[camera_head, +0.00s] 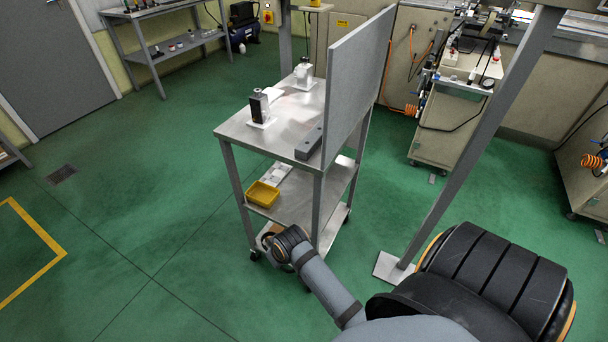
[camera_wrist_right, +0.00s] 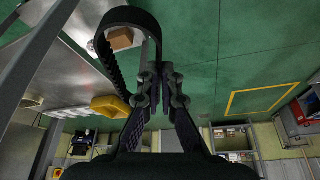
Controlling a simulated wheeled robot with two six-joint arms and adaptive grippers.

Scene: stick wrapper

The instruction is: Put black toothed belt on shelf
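The black toothed belt (camera_wrist_right: 108,62) shows in the right wrist view as a loop curving up and left from between the fingers of my right gripper (camera_wrist_right: 165,80). The fingers are closed together on part of the belt, and the loop hangs free. The cart has a top (camera_head: 238,124), a middle shelf (camera_head: 292,207) and a low bottom shelf (camera_head: 334,222). My left gripper is not in view.
A yellow bin (camera_head: 262,194) sits on the middle shelf; it also shows in the wrist view (camera_wrist_right: 108,106). A brown box (camera_wrist_right: 124,38) is near the belt loop in that view. A tall grey panel (camera_head: 356,85) stands on the cart's right side. Green floor is open to the left.

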